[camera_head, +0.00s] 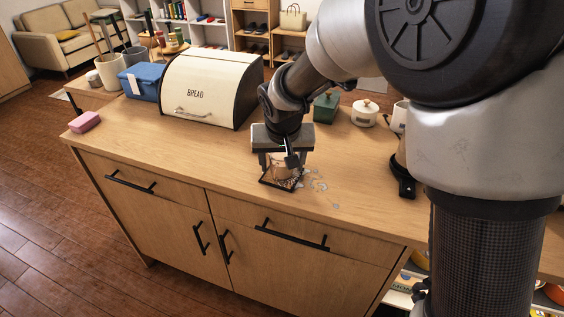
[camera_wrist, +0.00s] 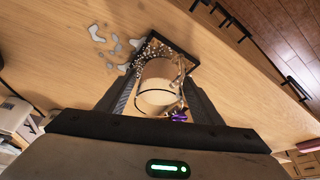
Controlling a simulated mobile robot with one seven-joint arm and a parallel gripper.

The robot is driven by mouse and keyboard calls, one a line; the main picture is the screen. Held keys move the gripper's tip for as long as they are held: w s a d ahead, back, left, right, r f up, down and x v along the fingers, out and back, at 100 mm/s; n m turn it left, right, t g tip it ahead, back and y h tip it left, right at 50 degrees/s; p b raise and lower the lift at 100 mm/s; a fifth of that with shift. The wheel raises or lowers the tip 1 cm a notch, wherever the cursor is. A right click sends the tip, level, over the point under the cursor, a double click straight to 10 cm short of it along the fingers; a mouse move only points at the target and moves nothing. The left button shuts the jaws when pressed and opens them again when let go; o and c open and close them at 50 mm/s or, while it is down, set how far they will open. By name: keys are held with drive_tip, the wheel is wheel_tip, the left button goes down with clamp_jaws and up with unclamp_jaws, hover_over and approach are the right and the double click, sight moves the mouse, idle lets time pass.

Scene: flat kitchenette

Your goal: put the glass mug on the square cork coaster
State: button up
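The glass mug (camera_head: 281,172) is a clear vessel with pale tan showing through it. In the wrist view the mug (camera_wrist: 157,88) lies between my two fingers. My gripper (camera_head: 283,174) points down over the front part of the counter, its fingers apart on either side of the mug, with narrow gaps seeming to show. Under the mug is a dark-edged square with a tan, speckled inside (camera_wrist: 182,48); it looks like the coaster, though the mug and fingers hide much of it. A small purple spot (camera_wrist: 180,115) shows beside the mug.
Shiny clear splashes (camera_head: 318,186) lie on the counter right of the mug. A cream bread box (camera_head: 205,90), blue container (camera_head: 140,82) and pink sponge (camera_head: 85,122) stand left. A green canister (camera_head: 326,108) and white lidded pot (camera_head: 365,113) stand behind. The front-left counter is clear.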

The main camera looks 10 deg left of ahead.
drive_tip(key=shift+r, duration=0.4)
drive_tip(key=p+v, duration=0.2)
drive_tip(key=v, duration=1)
drive_tip(key=s+d+r+m, duration=0.1)
drive_tip(key=s+d+r, duration=0.15)
drive_tip(key=d, duration=0.35)
drive_tip(key=s+d+r, duration=0.2)
drive_tip(key=s+d, duration=0.1)
drive_tip(key=d, duration=0.3)
drive_tip(key=s+d+m+t+h, duration=0.1)
drive_tip(key=s+d, duration=0.9)
drive_tip(key=s, duration=0.2)
drive_tip(key=shift+s+d, duration=0.25)
drive_tip(key=shift+s, duration=0.15)
drive_tip(key=shift+r, duration=0.1)
wheel_tip(320, 180, up, 14)
drive_tip(key=p, duration=1.3)
drive_tip(key=shift+f, duration=0.25)
